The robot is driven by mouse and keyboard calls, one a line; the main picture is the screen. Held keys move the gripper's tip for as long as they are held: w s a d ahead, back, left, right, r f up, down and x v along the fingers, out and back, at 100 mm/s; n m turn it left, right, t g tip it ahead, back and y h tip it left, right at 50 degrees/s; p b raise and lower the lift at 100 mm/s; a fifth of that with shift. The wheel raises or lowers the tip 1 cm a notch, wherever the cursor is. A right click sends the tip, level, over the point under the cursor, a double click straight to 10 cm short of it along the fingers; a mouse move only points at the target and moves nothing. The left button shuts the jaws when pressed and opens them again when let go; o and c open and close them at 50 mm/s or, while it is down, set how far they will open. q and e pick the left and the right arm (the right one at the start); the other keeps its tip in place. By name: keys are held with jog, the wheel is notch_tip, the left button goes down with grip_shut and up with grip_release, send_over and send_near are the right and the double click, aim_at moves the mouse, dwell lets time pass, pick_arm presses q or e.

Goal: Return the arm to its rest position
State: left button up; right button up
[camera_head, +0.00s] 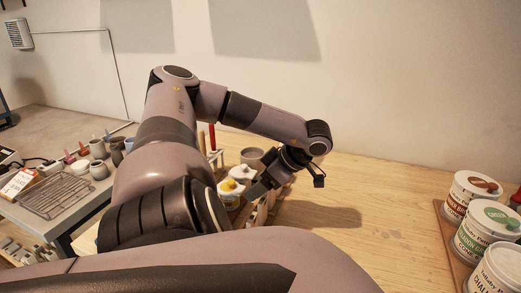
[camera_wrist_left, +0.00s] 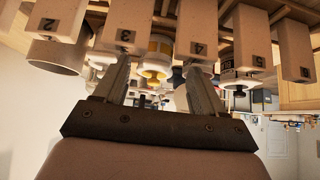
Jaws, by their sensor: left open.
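My left arm reaches in from the left and bends over the wooden table (camera_head: 345,200). My left gripper (camera_head: 262,186) hangs beside a wooden rack (camera_head: 258,214), close to a yellow-topped jar (camera_head: 229,187). In the left wrist view the two fingers of the left gripper (camera_wrist_left: 158,82) stand apart, with nothing seen held between them. Numbered wooden blocks (camera_wrist_left: 196,30) fill the top of that view, beyond the fingers. Whether the fingers touch them is unclear. My right gripper is not in view.
Several labelled tubs (camera_head: 474,190) stand on a tray at the right. A wire rack (camera_head: 54,193) and small pots (camera_head: 98,169) are on a grey table at the left. A grey cup (camera_head: 252,156) stands behind the gripper. The table between gripper and tubs is clear.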

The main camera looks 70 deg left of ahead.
pick_arm(q)
jog(key=shift+v, duration=0.9)
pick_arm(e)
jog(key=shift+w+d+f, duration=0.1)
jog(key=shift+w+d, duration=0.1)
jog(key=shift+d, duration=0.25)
pick_arm(q)
jog(key=shift+f, duration=0.1)
jog(key=shift+s, duration=0.1)
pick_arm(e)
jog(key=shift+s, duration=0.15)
